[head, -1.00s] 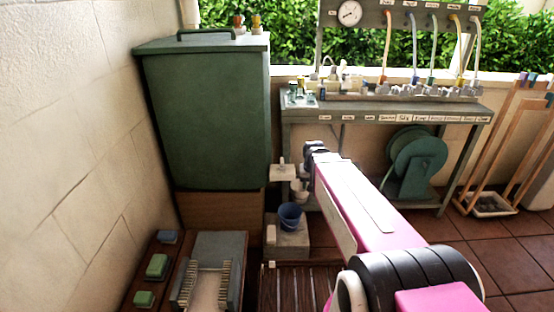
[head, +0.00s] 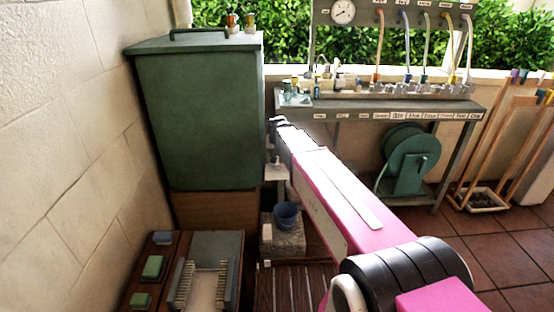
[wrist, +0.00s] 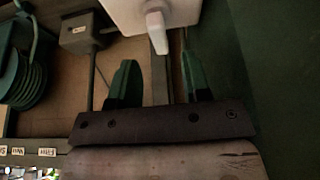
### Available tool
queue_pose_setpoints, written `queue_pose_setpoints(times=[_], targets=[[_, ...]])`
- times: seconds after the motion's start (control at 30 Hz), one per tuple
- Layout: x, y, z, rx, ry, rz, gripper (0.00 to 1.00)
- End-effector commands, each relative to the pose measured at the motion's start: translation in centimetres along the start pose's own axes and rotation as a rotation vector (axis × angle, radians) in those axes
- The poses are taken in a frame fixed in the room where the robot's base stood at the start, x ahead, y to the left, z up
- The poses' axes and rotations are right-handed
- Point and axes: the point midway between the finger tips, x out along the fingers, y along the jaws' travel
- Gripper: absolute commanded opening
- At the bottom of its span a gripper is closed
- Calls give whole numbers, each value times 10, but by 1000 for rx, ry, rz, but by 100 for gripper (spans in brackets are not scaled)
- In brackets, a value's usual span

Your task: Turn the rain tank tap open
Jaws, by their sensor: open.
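The green rain tank (head: 200,115) stands against the wall at the left of the head view. Its side shows as a dark green surface (wrist: 285,80) at the right of the wrist view. A white block (wrist: 125,12) with a pale rounded peg (wrist: 156,30) is at the top of the wrist view; I cannot tell whether this is the tap. My gripper (wrist: 158,80) is open, its two green fingers apart with nothing between their tips. The peg lies ahead of the gap, apart from the fingers. In the head view my gripper (head: 278,122) is beside the tank's right side.
A white block (head: 277,172) and a blue bucket (head: 287,215) on a stone block are below my arm. A grey workbench (head: 385,107) with hoses and a green reel (head: 412,165) stands to the right.

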Motion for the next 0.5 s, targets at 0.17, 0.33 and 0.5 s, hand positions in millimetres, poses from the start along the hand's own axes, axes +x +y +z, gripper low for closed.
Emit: queue_pose_setpoints(times=[0.17, 0.33, 0.5], targets=[[29, 0, -1, 0, -1, 0, 44], [44, 0, 0, 0, -2, 0, 44], [48, 0, 0, 0, 0, 0, 44]])
